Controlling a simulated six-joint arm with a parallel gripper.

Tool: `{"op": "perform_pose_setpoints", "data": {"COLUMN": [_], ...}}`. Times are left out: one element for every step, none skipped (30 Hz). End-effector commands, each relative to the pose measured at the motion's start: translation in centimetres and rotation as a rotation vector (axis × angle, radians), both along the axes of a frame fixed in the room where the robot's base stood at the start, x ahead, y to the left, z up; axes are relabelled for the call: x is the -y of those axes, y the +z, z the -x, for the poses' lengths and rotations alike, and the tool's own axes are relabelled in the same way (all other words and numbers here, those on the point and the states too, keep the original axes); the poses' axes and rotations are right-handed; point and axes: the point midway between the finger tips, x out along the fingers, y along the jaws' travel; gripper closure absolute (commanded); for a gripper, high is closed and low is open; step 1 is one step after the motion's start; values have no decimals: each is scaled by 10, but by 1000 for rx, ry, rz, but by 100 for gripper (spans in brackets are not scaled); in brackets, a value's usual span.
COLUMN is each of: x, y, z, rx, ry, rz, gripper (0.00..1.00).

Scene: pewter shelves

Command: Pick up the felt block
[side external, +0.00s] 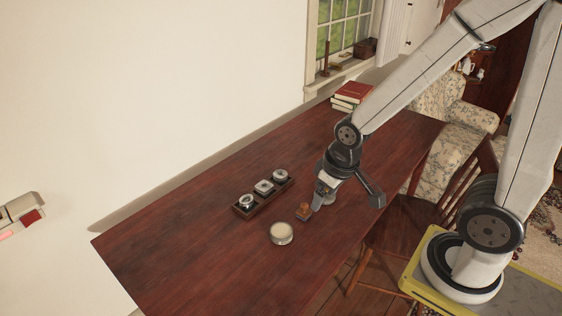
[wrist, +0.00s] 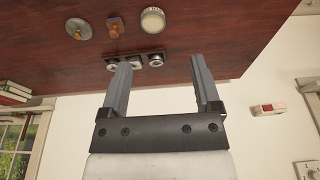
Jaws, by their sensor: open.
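A small block with an orange-brown knob, which I take to be the felt block (side external: 304,212), sits on the dark red-brown table (side external: 185,255). In the wrist view the block (wrist: 114,28) lies near the top, beyond my fingertips. My gripper (side external: 317,205) is just to its right in the side view, low over the table. Its fingers are spread apart with nothing between them in the wrist view (wrist: 161,62). I cannot tell from the side view whether a finger touches the block.
A round pale-topped tin (side external: 281,233) stands nearby. A grey round dish with an orange piece (wrist: 78,29) is beside the block. Books (side external: 351,95) are stacked at the far end. The table's left part is clear.

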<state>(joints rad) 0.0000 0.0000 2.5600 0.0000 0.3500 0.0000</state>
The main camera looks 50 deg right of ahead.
Motion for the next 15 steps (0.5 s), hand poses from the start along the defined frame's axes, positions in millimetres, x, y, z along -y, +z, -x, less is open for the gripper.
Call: {"op": "perform_pose_setpoints", "data": {"x": [0, 0, 0, 0, 0, 0, 0, 0, 0, 0, 1, 2, 2, 3, 5], "y": [0, 0, 0, 0, 0, 0, 0, 0, 0, 0, 0, -1, -1, -2, -3], "z": [0, 0, 0, 0, 0, 0, 0, 0, -1, -1, -2, -4, -6, -8, -11], "rx": [0, 0, 0, 0, 0, 0, 0, 0, 0, -1, -2, -4, -6, -9, -13], "ry": [0, 0, 0, 0, 0, 0, 0, -1, -4, -7, -12, -22, -31, -43, -62], "rz": [0, 0, 0, 0, 0, 0, 0, 0, -1, -2, -2, -4, -5, -7, -11], "gripper": [19, 19, 19, 19, 19, 19, 19, 19, 19, 19, 19, 19, 19, 19, 19]}}
